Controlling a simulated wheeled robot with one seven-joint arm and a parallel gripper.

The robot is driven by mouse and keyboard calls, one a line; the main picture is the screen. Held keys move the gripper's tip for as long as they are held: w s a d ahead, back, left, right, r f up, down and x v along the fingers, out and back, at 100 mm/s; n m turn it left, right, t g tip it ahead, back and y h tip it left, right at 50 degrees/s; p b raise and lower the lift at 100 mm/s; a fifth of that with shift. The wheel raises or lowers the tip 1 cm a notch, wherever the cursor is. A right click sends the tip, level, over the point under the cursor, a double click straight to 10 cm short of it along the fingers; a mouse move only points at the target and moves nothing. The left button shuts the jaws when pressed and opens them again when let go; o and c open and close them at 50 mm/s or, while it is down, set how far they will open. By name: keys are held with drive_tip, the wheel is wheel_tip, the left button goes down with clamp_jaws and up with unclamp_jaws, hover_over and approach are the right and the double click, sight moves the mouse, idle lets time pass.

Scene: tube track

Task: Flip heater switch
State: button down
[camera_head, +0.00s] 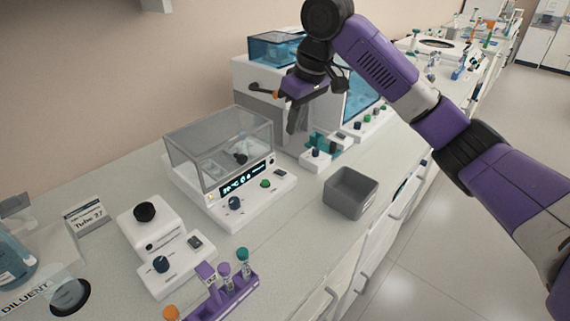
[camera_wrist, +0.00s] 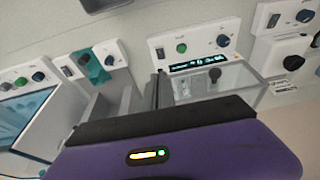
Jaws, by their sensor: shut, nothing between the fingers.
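My gripper (camera_head: 292,122) is shut and empty, held in the air behind and right of the clear-lidded unit. Its dark fingers (camera_wrist: 160,90) show in the wrist view. A small white unit with a teal block (camera_head: 322,143) stands to the right of the gripper; its panel carries a dark rocker switch and a knob. It also shows at the left of the wrist view (camera_wrist: 97,68). The white clear-lidded unit (camera_head: 222,165) has a lit display, a blue knob, a green button and a dark switch. Which unit is the heater, and the switch positions, I cannot tell.
A grey open bin (camera_head: 350,192) stands near the bench's front edge. A white unit with a black top (camera_head: 160,242) and a purple tube rack (camera_head: 222,294) stand at front left. A large blue-windowed machine (camera_head: 265,90) stands behind the gripper.

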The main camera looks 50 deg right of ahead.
drive_tip(key=shift+w+r+p, duration=0.3)
drive_tip(key=shift+w+p, duration=0.35)
drive_tip(key=shift+w, duration=0.1)
drive_tip(key=shift+r, duration=0.1)
wheel_tip(320, 180, up, 14)
drive_tip(key=p, duration=0.4)
drive_tip(key=shift+s, duration=0.4)
drive_tip(key=shift+f, duration=0.2)
